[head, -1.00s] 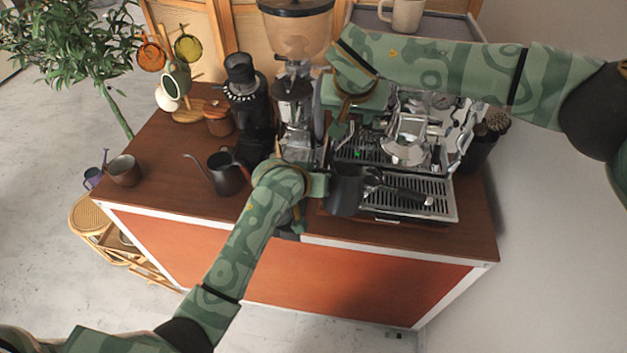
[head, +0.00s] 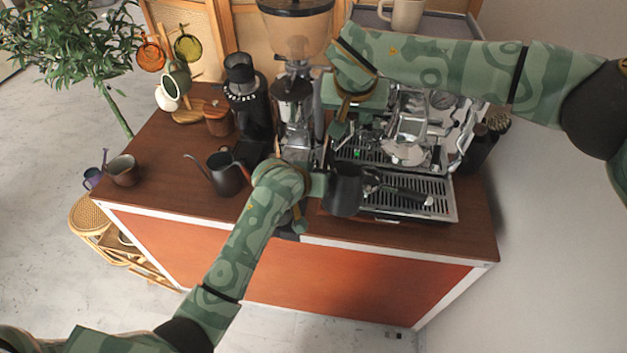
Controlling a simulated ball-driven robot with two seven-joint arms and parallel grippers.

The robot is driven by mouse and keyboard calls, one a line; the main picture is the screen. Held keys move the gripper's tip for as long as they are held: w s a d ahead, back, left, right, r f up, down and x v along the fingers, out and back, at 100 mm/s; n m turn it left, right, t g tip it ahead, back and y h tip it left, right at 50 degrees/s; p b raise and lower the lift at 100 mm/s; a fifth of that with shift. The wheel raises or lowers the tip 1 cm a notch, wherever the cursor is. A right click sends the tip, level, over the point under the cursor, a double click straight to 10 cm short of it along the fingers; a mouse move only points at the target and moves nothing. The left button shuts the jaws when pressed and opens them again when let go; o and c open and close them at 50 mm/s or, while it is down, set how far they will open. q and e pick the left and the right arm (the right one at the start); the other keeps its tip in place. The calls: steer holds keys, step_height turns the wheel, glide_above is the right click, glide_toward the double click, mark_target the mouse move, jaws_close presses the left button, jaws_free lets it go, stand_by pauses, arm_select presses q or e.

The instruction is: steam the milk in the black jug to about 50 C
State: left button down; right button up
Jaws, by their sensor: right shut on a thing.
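The black jug (head: 345,190) is upright over the front left of the espresso machine's drip tray (head: 410,190). My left gripper (head: 318,186) reaches in from the lower left and is shut on the jug at its left side. The inside of the jug, and so the milk, cannot be made out. My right gripper (head: 342,128) comes down from above at the left end of the espresso machine (head: 440,150). It is shut on a part of the machine there, which is mostly hidden by the gripper. The steam wand cannot be made out.
A portafilter (head: 400,193) lies over the drip tray, right of the jug. A coffee grinder (head: 293,105) stands behind my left gripper. The cart's front left top (head: 170,205) is clear.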

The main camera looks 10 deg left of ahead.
steer(key=shift+w+r, duration=0.3)
steer(key=shift+r, duration=0.6)
steer(key=shift+w+r, duration=0.25)
steer(key=shift+r, duration=0.65)
steer(key=shift+s+f, duration=0.15)
steer(key=shift+f, duration=0.15)
stand_by(2.0)
steer(key=shift+r, duration=0.1)
stand_by(3.8)
